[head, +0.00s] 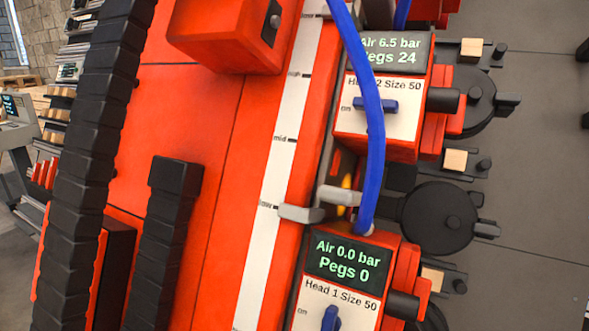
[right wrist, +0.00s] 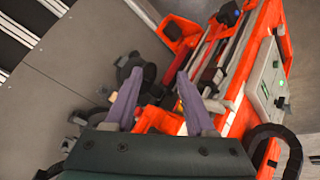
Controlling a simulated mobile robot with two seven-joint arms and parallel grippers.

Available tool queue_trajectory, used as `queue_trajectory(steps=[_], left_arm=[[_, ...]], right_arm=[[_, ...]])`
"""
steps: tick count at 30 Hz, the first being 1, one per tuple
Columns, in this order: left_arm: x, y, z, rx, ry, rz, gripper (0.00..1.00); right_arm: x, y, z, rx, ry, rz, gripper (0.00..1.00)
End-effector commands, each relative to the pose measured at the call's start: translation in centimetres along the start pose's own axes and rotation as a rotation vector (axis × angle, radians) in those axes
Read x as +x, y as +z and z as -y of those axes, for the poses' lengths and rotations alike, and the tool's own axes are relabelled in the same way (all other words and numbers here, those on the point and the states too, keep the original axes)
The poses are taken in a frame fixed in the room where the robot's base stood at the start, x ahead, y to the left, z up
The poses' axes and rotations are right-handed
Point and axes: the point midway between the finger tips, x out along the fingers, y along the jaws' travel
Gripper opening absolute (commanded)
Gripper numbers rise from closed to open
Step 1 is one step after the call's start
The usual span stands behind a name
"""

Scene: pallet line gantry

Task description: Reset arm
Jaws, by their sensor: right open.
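My right gripper (right wrist: 160,72) shows in the right wrist view, with two purple-grey fingers spread apart and nothing between them. It points towards the orange machine (right wrist: 265,55), and I cannot tell its exact distance. No gripper shows in the head view. There, the orange gantry (head: 175,110) carries a white scale strip (head: 285,140) with a grey pointer (head: 300,214) by its lower mark. Head 1's display (head: 345,262) reads Air 0.0 bar, Pegs 0; its blue switch (head: 331,319) stands near upright. Head 2's display (head: 388,50) reads Air 6.5 bar, Pegs 24; its blue switch (head: 376,105) lies level.
A blue hose (head: 371,110) runs down to the top of Head 1. Black drums (head: 438,217) and wooden blocks (head: 455,159) stick out on the right. A black segmented chain (head: 95,150) runs along the left. Grey floor (head: 540,190) lies clear at the right.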

Motion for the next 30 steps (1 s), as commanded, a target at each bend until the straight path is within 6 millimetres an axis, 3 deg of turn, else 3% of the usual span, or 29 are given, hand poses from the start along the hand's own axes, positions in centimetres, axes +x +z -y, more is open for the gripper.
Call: queue_trajectory(steps=[1, 3, 11, 24, 30], left_arm=[[-2.0, -0.6, 0.1, 0.001, -0.001, 0.0, 1.0], [-3.4, -1.1, 0.2, 0.002, -0.002, 0.001, 1.0], [-10.7, -3.4, 0.5, 0.002, -0.002, 0.001, 1.0], [-28.7, -9.2, 1.0, -0.004, 0.003, -0.001, 1.0], [-35.3, -11.4, 1.1, -0.008, 0.006, -0.002, 1.0]], right_arm=[[-3.3, -0.2, 0.7, 0.027, -0.069, 0.022, 0.55], [-6.1, 0.0, 1.7, 0.043, -0.151, 0.052, 0.55], [-12.9, -2.8, 0.2, 0.038, -0.138, 0.05, 0.55], [-30.2, -9.3, -3.1, 0.038, -0.137, 0.049, 0.55], [-36.6, -11.7, -4.3, 0.038, -0.137, 0.049, 0.55]])
